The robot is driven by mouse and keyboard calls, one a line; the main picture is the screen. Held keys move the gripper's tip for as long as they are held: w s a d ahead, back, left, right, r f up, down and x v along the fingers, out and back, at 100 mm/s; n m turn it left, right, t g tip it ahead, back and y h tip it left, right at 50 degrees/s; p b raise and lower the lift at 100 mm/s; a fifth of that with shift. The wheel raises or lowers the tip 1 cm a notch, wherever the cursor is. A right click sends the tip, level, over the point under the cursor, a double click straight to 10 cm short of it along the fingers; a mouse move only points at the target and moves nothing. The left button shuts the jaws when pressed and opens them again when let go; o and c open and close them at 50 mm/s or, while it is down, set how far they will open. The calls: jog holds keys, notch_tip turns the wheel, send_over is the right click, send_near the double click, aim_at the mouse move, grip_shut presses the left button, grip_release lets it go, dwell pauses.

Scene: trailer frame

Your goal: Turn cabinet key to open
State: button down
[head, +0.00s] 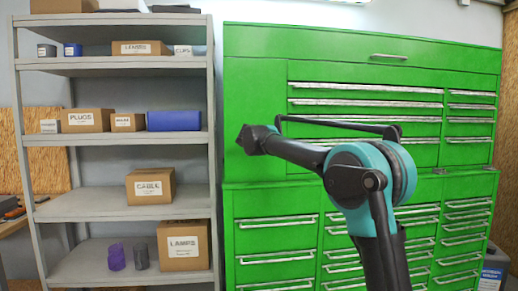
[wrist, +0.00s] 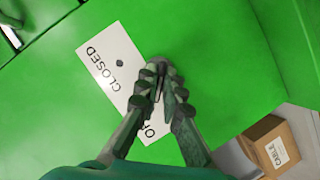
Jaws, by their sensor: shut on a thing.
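The green cabinet (head: 255,90) fills the right half of the head view. My gripper (head: 246,140) reaches its plain upper left panel. In the wrist view my gripper (wrist: 161,85) has its fingers together in front of a white label plate (wrist: 100,48) on the green face. The plate reads CLOSED at one end, with a small dark dot beside the word. The other word, beginning with O, is partly covered by the fingers. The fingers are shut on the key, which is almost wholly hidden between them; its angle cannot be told.
A grey shelf rack (head: 100,210) with boxes stands left of the cabinet, close to my gripper's side. A cardboard CABLE box (wrist: 268,145) shows at lower right in the wrist view. Drawers with metal handles (head: 365,103) lie right of the panel.

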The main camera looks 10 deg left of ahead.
dwell(0.3)
jog(key=c, duration=1.7)
grip_release()
jog(key=v, duration=1.2)
